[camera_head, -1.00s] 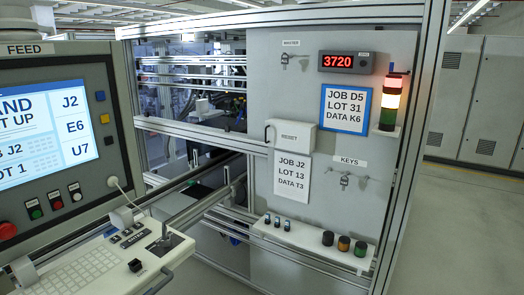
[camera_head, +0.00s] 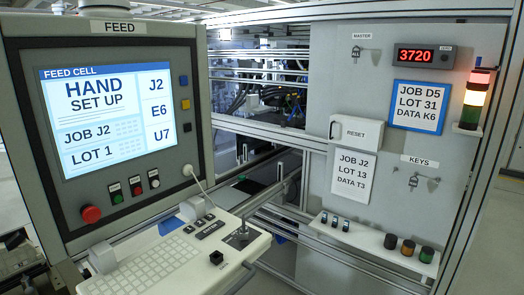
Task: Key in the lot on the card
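The feed cell screen (camera_head: 110,118) at left reads HAND SET UP, JOB J2, LOT 1, with J2, E6 and U7 down its right side. A white-framed card (camera_head: 353,178) on the grey panel reads JOB J2, LOT 13, DATA T3. A blue-framed card (camera_head: 417,106) above it to the right reads JOB D5, LOT 31, DATA K6. The keyboard (camera_head: 150,268) lies on a pale console below the screen, with small dark keys and a lever (camera_head: 241,234) beside it. Neither gripper is in view.
A red display (camera_head: 415,56) reads 3720. A signal tower (camera_head: 475,100) shows lit red and pale segments. A RESET box (camera_head: 354,133), hanging keys (camera_head: 423,181) and a shelf (camera_head: 370,240) with dark, amber and green caps are on the panel. A red stop button (camera_head: 91,214) sits under the screen.

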